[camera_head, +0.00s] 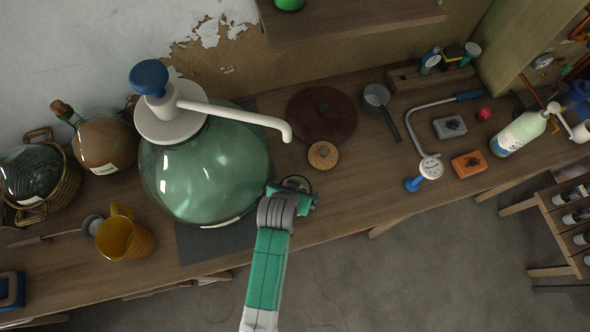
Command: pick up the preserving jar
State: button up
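I cannot clearly make out a preserving jar in the head camera view. My gripper (302,192) is at the end of my green and grey arm, over the front part of the bench, just right of the big green glass demijohn (205,172). The arm's wrist hides part of the gripper, and I cannot see whether its fingers are open or hold anything. A thin dark loop shows beside it. A round cork-coloured piece (323,155) lies just beyond the gripper, apart from it.
The demijohn's white pump spout (235,113) reaches toward the gripper. A dark red-brown round piece (322,113) and a saucepan (376,96) are behind. An amber jug (124,236) stands left. A white gauge (430,168) and orange block (469,164) lie right. Bare bench (365,190) lies right of the gripper.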

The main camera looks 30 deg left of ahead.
jog(key=x, duration=0.4)
jog(key=shift+f, duration=0.2)
jog(key=shift+c, duration=0.4)
jog(key=shift+r, duration=0.1)
jog(key=c, duration=1.6)
jog(key=shift+c, duration=0.2)
notch_tip(320, 180, up, 18)
jog(key=shift+p, duration=0.3)
